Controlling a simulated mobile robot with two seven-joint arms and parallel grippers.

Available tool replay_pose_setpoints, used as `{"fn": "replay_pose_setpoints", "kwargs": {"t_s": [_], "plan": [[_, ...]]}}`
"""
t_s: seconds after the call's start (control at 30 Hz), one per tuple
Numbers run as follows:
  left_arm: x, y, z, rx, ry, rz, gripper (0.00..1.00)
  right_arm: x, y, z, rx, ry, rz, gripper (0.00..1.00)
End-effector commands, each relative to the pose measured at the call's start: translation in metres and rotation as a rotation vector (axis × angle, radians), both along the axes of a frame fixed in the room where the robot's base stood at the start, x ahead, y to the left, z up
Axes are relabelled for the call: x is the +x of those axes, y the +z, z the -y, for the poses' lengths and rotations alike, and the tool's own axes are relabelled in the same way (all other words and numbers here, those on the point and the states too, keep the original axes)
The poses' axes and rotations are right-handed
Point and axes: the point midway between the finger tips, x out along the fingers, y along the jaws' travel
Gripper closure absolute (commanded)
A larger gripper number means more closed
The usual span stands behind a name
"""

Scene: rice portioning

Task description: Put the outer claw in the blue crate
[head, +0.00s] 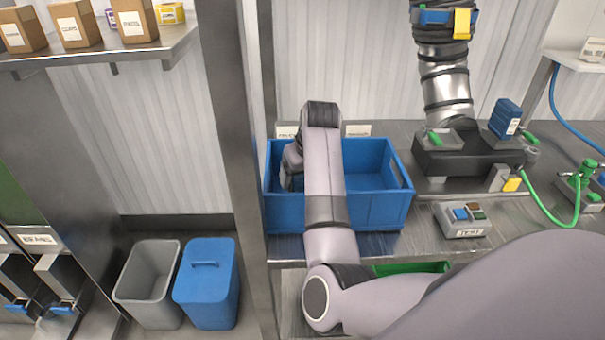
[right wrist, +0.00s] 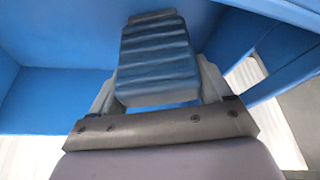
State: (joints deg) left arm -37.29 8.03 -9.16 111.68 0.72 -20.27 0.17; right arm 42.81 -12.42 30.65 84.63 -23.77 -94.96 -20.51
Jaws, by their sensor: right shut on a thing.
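The blue crate (head: 380,205) stands on the metal counter, open at the top. My right arm reaches over its front wall, and my right gripper (head: 291,165) is down inside its left part, mostly hidden by my own arm. In the right wrist view, a ribbed blue piece (right wrist: 158,58), which looks like the outer claw, sits between the grey fingers of my right gripper (right wrist: 157,88). The gripper is shut on it. Blue crate walls surround it; I cannot tell whether the piece touches the floor. My left gripper is not in view.
Right of the crate are a dark machine base (head: 455,160) with a jointed arm above, a blue labelled block (head: 506,117) and a button box (head: 463,219). A metal post (head: 232,120) stands left of the crate. Grey (head: 147,285) and blue bins (head: 207,285) stand lower left.

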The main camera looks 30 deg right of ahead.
Motion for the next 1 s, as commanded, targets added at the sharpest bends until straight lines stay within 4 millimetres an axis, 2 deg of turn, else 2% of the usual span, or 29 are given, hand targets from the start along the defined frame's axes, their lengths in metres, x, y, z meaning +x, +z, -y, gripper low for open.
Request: {"fn": "replay_pose_setpoints", "kwargs": {"t_s": [0.37, 0.4, 0.43, 0.47, 0.77, 0.87, 1.0], "plan": [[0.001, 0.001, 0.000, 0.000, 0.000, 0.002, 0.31, 0.001, -0.002, 0.000, -0.002, 0.000, 0.005, 0.75], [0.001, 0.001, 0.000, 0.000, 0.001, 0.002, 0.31, 0.000, -0.004, 0.000, 0.000, 0.000, 0.001, 0.15], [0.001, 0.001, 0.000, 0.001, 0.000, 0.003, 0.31, 0.000, -0.004, 0.000, 0.000, 0.000, 0.001, 0.05], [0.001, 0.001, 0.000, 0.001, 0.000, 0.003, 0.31, 0.000, -0.004, 0.000, 0.000, 0.000, 0.001, 0.00], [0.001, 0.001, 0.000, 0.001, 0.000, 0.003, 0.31, 0.000, 0.001, 0.000, 0.000, 0.000, 0.003, 0.00], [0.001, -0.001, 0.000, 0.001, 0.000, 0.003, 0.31, -0.004, 0.012, -0.001, 0.000, -0.001, 0.005, 0.00], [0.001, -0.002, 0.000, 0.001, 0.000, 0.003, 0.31, -0.014, 0.038, -0.002, -0.002, -0.001, 0.008, 0.00]]}}
